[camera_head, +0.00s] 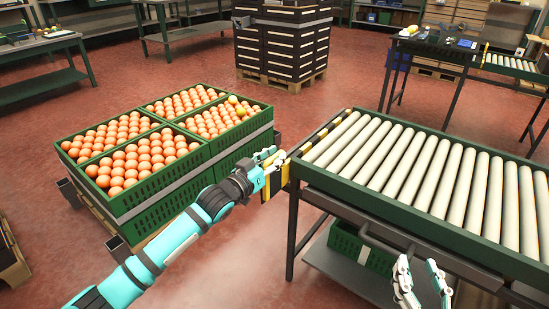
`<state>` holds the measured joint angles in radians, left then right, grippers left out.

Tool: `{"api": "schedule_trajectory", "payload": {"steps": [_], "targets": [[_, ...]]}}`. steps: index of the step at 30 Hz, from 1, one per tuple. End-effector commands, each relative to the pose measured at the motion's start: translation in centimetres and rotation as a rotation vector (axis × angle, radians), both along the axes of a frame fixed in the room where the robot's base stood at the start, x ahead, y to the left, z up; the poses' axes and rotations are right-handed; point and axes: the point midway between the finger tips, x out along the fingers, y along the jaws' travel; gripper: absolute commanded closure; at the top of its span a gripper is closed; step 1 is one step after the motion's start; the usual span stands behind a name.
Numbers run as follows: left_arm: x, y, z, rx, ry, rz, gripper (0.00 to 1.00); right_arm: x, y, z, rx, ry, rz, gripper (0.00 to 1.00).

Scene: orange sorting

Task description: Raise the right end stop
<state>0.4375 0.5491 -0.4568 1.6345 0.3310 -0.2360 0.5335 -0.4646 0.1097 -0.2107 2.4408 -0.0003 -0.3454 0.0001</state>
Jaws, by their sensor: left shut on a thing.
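The roller conveyor (430,170) has a green frame and pale rollers. A yellow-and-black striped end stop (323,133) runs across its left end in the picture. A yellow part (284,176) shows at the near corner of that end. My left gripper (271,166) is shut on this yellow part, beside the conveyor corner; its fingers hide some of it. My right gripper (422,284) is at the bottom right, in front of the conveyor's near side. Its fingers are apart with nothing between them. The conveyor's right end is cut off by the picture edge.
Green crates full of oranges (165,185) stand stacked on a pallet at the left. A green crate (362,246) sits on the shelf under the conveyor. A dark crate stack (282,45) stands behind. Red floor is clear between the orange crates and the conveyor.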

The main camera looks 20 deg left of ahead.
Motion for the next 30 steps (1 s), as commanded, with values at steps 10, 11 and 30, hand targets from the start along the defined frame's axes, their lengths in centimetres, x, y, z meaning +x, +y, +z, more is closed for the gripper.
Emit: {"api": "schedule_trajectory", "payload": {"steps": [10, 11, 30], "targets": [[0.0, 0.1, 1.8, 0.0, -0.002, 0.001, 1.0, -1.6, -1.5, -6.1, -0.091, 0.362, -0.024, 0.6], [0.0, 0.1, 1.9, 0.0, -0.002, 0.001, 1.0, -1.9, -1.6, -6.8, -0.1, 0.4, -0.027, 0.6], [0.1, 0.2, 7.4, -0.001, -0.005, 0.003, 1.0, -14.1, -6.2, -16.4, -0.278, 1.221, -0.077, 0.6]]}}
